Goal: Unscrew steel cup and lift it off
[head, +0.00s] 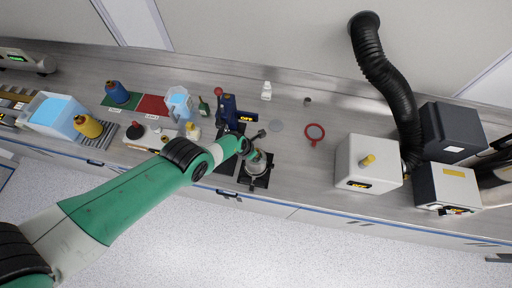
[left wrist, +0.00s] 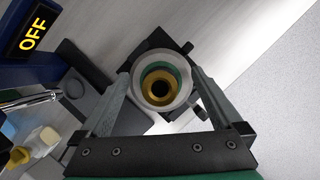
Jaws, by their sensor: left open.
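The steel cup (left wrist: 187,92) appears in the left wrist view as a pale round rim around a green ring and a brass-coloured ring with a dark centre. It sits over a black base (left wrist: 150,45). My left gripper (left wrist: 163,78) is open, with one finger on each side of the cup. I cannot tell whether the fingers touch it. In the head view my left gripper (head: 257,165) is over the black stand at the bench's front edge, and my arm partly hides the cup there. My right gripper is not in view.
A blue device with an OFF display (head: 228,110) stands just behind, close to my left gripper. A red ring-shaped item (head: 315,133) lies to the right on open bench. A white box (head: 366,165) and a black hose (head: 385,75) are farther right. Bottles and a beaker (head: 178,101) stand left.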

